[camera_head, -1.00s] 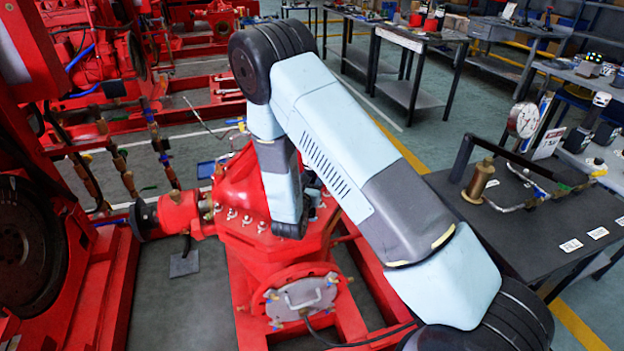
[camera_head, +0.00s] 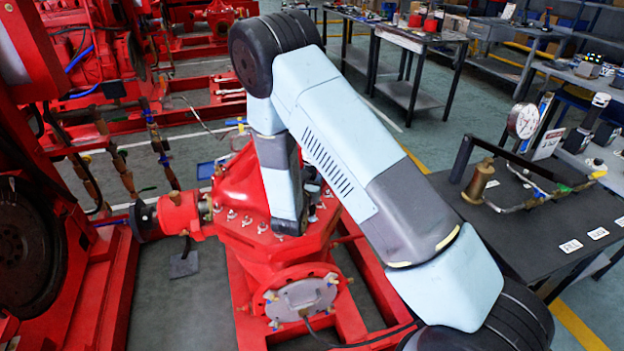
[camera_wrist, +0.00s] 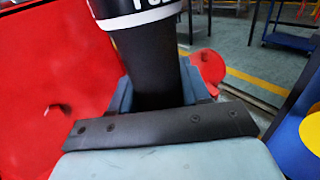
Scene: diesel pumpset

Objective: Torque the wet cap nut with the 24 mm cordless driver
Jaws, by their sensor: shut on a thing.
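A black cylindrical body with a white band and cut-off white lettering, likely the cordless driver (camera_wrist: 150,60), stands between the jaws in the wrist view. My gripper (camera_wrist: 160,92) is shut on it. The driver's working end and its 24 mm size are not visible. In the head view my arm's forearm and wrist reach over the red pump casing (camera_head: 240,190) and hide most of my gripper. Several small pale nuts (camera_head: 262,228) line the casing's top edge left of my wrist. I cannot tell which one is the wet cap nut.
A round grey cover plate (camera_head: 302,300) is on the casing's front flange. A dark bench (camera_head: 530,232) at right carries a brass fitting (camera_head: 479,182) and a pressure gauge (camera_head: 522,121). Red engine parts (camera_head: 30,230) crowd the left.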

